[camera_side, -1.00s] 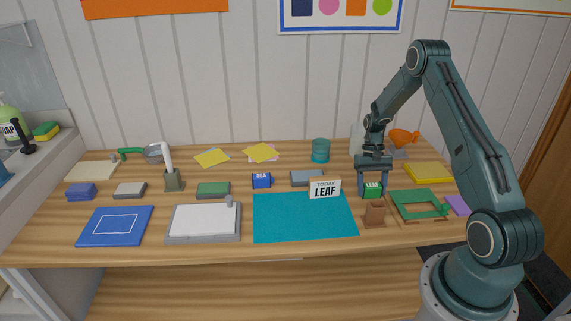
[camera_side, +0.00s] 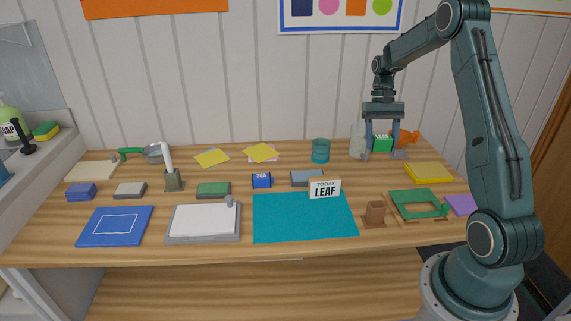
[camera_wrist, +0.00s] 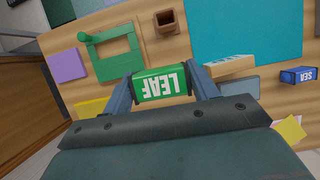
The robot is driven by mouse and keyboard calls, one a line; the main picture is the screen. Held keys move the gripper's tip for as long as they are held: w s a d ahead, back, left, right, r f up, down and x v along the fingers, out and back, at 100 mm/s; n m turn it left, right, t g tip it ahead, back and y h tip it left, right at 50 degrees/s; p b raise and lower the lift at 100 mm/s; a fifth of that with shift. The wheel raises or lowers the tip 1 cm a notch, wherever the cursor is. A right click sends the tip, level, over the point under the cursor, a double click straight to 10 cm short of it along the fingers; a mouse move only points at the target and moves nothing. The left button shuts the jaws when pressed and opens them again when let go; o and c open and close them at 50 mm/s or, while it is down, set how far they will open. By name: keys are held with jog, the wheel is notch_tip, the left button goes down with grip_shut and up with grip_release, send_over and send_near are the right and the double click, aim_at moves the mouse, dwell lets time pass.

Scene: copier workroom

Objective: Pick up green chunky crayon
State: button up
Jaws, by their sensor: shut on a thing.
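The green chunky crayon (camera_side: 382,144) is a short green block. In the wrist view the crayon (camera_wrist: 161,83) shows the white word LEAF. My gripper (camera_side: 383,151) is shut on it, with one finger on each side, and holds it up above the right back part of the table. In the wrist view my gripper (camera_wrist: 162,86) has both fingers against the crayon's ends. A small sign (camera_side: 325,187) reading TODAY LEAF stands at the teal mat's back edge.
A blue block marked SEA (camera_side: 262,181) stands behind the teal mat (camera_side: 300,222). A brown holder (camera_side: 375,213), a green frame (camera_side: 415,204) and a yellow block (camera_side: 428,172) lie at the right. A teal cup (camera_side: 320,151) stands at the back.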

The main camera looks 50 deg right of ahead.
jog(key=shift+r, duration=0.75)
jog(key=o, duration=0.5)
jog(key=c, duration=0.3)
jog(key=shift+w, duration=0.1)
